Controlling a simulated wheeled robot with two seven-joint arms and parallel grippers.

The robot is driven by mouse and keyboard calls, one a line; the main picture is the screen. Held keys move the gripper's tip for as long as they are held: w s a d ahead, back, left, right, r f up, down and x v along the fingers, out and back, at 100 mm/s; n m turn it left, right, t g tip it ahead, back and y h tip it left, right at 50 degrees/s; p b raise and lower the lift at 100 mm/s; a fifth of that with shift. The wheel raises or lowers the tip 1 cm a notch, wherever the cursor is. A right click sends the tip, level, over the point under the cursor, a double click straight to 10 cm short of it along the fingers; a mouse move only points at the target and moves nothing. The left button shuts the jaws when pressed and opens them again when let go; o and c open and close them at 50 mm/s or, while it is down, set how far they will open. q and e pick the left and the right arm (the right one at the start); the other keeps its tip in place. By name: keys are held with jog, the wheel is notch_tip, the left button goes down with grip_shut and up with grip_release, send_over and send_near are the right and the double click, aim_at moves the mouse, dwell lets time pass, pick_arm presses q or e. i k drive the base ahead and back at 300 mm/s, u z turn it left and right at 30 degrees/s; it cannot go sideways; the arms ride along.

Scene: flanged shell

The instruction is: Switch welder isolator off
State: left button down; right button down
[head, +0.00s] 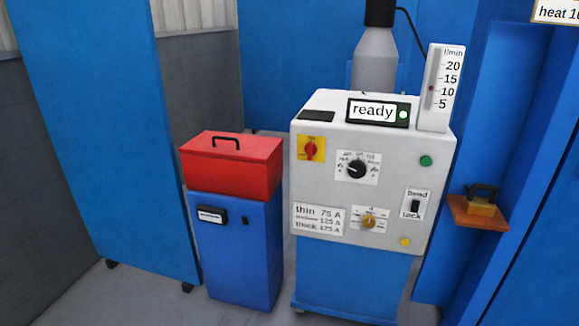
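The welder (375,200) is a light grey cabinet on a blue base at the centre right. Its isolator (311,150) is a red rotary knob on a yellow plate at the upper left of the front panel. The knob's handle looks roughly upright; the small lettering around it is too small to read. The display (373,111) on top reads "ready" with a lit green lamp beside it. Neither of my grippers is in view.
A red box (230,165) with a black handle sits on a blue cabinet (237,250) left of the welder. A flow gauge (440,88) stands on the welder. A small shelf (478,213) is at the right. Blue screens flank the area.

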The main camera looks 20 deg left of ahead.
aim_at(310, 150)
jog(key=u, duration=0.25)
jog(key=i, duration=1.35)
jog(key=z, duration=0.1)
